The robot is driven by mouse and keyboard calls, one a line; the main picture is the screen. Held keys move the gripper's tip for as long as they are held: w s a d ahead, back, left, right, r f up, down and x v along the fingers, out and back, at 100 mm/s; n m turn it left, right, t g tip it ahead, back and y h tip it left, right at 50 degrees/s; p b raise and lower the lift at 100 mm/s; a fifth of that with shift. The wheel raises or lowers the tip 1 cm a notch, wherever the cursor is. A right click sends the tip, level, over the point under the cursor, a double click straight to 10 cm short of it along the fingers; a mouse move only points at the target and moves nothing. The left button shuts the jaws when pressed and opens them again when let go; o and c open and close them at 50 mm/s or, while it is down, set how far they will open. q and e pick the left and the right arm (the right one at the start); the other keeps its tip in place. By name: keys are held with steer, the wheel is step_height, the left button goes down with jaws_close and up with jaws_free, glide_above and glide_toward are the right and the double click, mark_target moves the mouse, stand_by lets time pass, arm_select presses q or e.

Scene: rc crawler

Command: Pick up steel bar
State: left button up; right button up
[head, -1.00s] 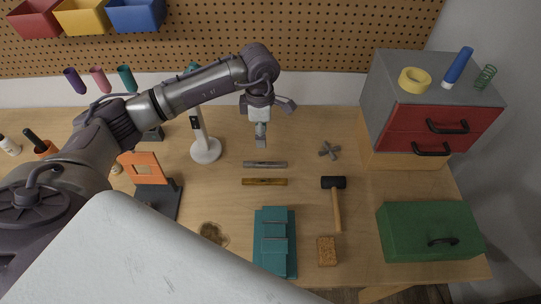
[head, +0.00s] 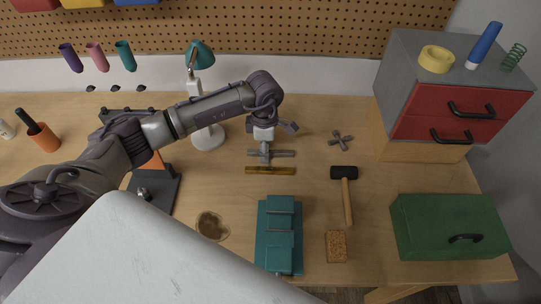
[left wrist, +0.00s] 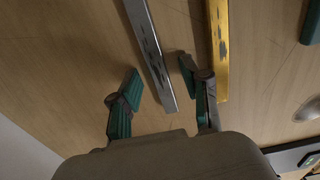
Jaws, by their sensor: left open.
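The steel bar (head: 285,153) is a short grey bar lying flat on the wooden workbench. In the left wrist view the steel bar (left wrist: 150,52) runs between the two fingers, nearer the right one, with its near end just past the fingertips. My left gripper (head: 265,157) is over the bar and hides part of its middle in the head view. In the left wrist view the gripper (left wrist: 161,79) has its green-tipped fingers apart, with nothing held. A yellow bar (head: 270,171) lies parallel in front, and the right finger is close to it (left wrist: 219,50).
A hammer (head: 347,195), a metal cross-shaped part (head: 341,140), a teal vise-like block (head: 264,245) and a sponge (head: 337,246) lie nearby. A desk lamp (head: 208,137) stands behind left. A red-drawer cabinet (head: 430,112) and green toolbox (head: 450,215) stand at right.

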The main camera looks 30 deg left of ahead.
arm_select(q)
steer(key=shift+r, duration=0.1)
steer(key=shift+c, duration=1.4)
jaws_close()
steer(key=shift+r, duration=0.1)
